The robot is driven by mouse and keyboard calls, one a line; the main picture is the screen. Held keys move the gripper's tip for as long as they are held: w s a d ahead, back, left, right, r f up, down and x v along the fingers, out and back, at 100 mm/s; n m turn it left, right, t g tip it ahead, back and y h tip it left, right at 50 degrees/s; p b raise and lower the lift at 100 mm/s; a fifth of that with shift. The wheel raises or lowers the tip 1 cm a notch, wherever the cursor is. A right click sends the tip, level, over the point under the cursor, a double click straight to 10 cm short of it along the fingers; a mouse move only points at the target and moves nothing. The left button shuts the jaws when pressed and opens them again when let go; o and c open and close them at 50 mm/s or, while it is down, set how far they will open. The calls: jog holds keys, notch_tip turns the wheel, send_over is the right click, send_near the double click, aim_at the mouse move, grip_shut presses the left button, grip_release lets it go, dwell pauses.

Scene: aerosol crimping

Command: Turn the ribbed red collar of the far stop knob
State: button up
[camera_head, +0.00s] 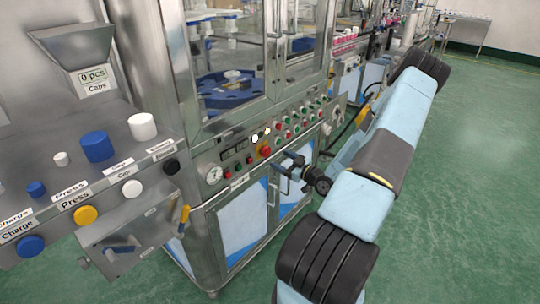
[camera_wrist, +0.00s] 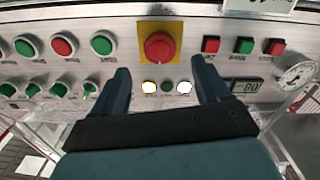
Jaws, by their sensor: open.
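The red stop knob (camera_wrist: 160,45) sits on a yellow square plate (camera_wrist: 178,28) on the metal control panel. In the wrist view it is near the top middle, just beyond and between my fingertips. Its collar ribs are too small to make out. In the head view the red knob (camera_head: 265,151) shows on the cabinet's front panel, up and left of my gripper. My gripper (camera_wrist: 160,70) is open and empty, with one dark finger on each side of the knob's line and apart from it. In the head view my gripper (camera_head: 280,172) is dark and in front of the panel.
Green and red buttons (camera_wrist: 64,43) lie left of the knob, with green switches (camera_wrist: 35,89) below them. Small red and green buttons (camera_wrist: 243,46), a display (camera_wrist: 246,86) and a gauge (camera_wrist: 293,72) lie right. Lit lamps (camera_wrist: 184,87) lie below the knob, between my fingers.

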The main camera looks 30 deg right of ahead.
aim_at(268, 153)
jog(key=x, duration=0.6)
jog(key=shift+w, duration=0.35)
jog(key=c, duration=1.1)
